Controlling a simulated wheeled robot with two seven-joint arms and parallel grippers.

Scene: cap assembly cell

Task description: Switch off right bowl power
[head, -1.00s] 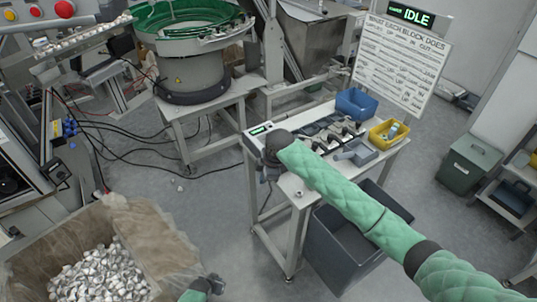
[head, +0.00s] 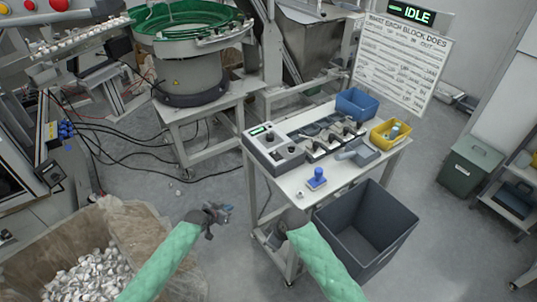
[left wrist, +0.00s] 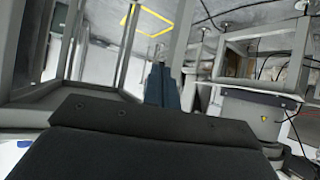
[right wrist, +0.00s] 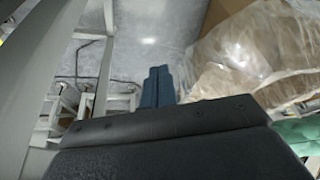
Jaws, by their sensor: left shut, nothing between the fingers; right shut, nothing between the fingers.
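A grey control box (head: 275,148) with a small lit green display and dark knobs stands at the left end of the white table. Which knob belongs to the right bowl is too small to read. The green bowl feeder (head: 190,60) stands behind it. My left gripper (head: 226,210) is in front of and left of the table, apart from the box. Its fingers are together and empty in the left wrist view (left wrist: 163,86). My right arm ends at the table's front edge; its fingertips are hidden in the head view. The right wrist view shows those fingers (right wrist: 157,86) together and empty.
The table (head: 345,178) also holds a row of switch blocks (head: 328,136), a blue stamp-like piece (head: 317,179), a blue bin (head: 357,103) and a yellow bin (head: 391,133). A dark open crate (head: 366,228) stands in front. A lined box of metal parts (head: 90,275) is at lower left.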

